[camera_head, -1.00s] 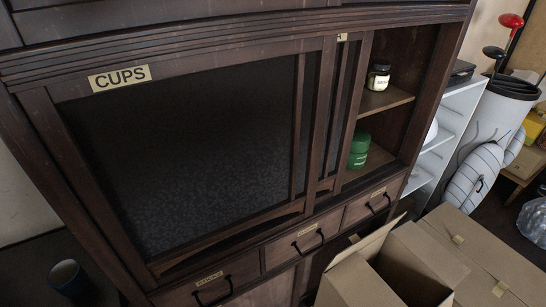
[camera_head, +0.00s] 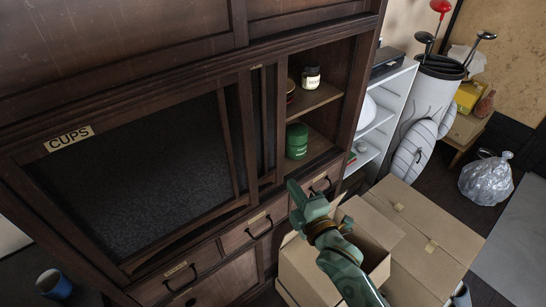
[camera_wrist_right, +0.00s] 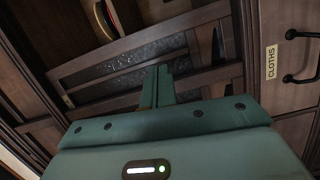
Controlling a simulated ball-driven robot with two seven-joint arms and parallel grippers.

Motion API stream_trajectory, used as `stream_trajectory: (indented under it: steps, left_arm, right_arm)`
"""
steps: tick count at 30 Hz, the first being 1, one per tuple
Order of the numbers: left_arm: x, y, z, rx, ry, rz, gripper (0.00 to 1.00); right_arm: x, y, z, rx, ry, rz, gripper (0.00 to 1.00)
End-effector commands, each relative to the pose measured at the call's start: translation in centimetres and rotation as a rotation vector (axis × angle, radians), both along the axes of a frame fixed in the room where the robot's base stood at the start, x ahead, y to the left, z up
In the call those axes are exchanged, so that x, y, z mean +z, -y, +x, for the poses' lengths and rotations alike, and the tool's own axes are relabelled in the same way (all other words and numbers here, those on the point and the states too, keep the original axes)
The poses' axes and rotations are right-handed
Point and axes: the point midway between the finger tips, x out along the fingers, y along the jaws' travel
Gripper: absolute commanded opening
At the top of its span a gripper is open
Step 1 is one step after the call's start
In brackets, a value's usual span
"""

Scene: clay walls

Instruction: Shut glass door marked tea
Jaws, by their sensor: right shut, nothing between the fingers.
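The wooden cabinet has a sliding glass door marked CUPS (camera_head: 130,165) on the left. Behind its right edge shows a narrow strip of a second framed glass door (camera_head: 265,120), with a small label at its top, mostly covered and unreadable here. To the right of that strip, the shelf compartment stands open. My right gripper (camera_head: 293,188) is shut and empty, in front of the drawers below the open compartment. In the right wrist view its closed fingers (camera_wrist_right: 160,72) point toward a wooden door frame with dark glass (camera_wrist_right: 135,65). My left gripper is not in view.
The open shelves hold a labelled jar (camera_head: 311,77) and a green container (camera_head: 296,141). A drawer marked CLOTHS (camera_wrist_right: 295,65) shows at right in the wrist view.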

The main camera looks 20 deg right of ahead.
Motion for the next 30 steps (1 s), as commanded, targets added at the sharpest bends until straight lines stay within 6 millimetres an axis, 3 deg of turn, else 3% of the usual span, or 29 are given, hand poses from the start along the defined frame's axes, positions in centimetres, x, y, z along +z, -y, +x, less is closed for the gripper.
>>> stream_trajectory:
  steps: [7,21,30]
  left_arm:
    - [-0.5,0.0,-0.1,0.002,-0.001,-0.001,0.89]
    - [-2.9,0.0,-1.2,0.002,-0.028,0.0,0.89]
    - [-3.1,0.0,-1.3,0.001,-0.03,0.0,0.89]
  right_arm:
    - [-0.3,-0.2,1.3,0.003,0.016,-0.113,0.0]
    - [-0.5,-1.0,8.9,0.003,0.011,-0.111,0.0]
    - [-0.2,-1.1,9.9,0.003,0.012,-0.111,0.0]
